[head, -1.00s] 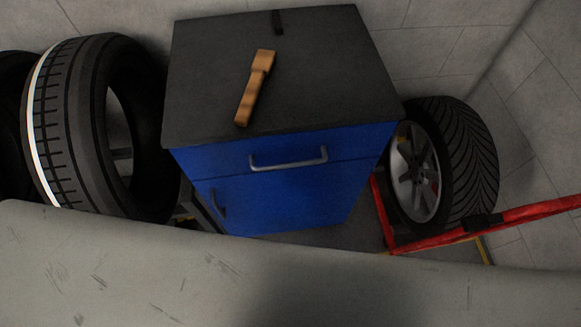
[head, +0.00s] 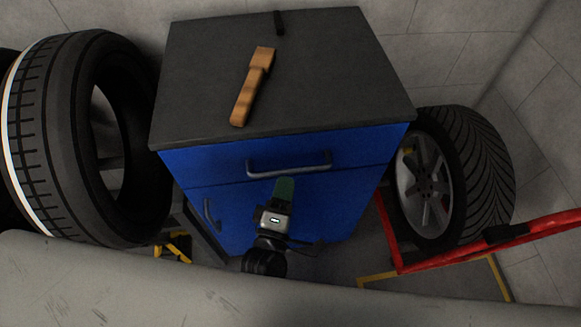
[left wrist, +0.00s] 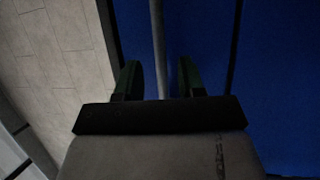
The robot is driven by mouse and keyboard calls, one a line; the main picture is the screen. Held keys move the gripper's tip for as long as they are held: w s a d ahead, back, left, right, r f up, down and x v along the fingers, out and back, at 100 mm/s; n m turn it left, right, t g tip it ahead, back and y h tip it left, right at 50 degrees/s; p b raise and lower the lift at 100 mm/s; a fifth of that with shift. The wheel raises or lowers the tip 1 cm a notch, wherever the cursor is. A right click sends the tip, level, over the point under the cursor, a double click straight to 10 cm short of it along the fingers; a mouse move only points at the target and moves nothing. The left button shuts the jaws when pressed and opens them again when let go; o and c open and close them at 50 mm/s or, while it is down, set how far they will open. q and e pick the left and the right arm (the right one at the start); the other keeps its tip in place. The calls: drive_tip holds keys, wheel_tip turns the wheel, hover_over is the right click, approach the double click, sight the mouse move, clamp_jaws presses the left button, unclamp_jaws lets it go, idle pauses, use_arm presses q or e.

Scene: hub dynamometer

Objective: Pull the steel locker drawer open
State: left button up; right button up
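The blue steel locker has a drawer (head: 212,160) at its top, and the drawer looks closed. A grey bar handle (head: 312,169) runs across the drawer front. My left gripper (head: 285,182) is at the drawer front, its green fingertips just below the middle of the handle. In the left wrist view my left gripper (left wrist: 160,72) is open, and the handle bar (left wrist: 157,35) lines up with the gap between its fingers. I cannot tell whether the bar is fully between them. My right gripper is not in view.
A wooden-looking tool (head: 252,88) lies on the locker's dark top (head: 330,70). A large tyre (head: 60,140) stands on the left. A wheel (head: 455,175) stands on the right by a red frame (head: 440,262). A pale scuffed surface (head: 120,285) crosses the foreground.

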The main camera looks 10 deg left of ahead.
sight(290, 169)
use_arm(q)
drive_tip(key=shift+x, duration=2.4)
clamp_jaws()
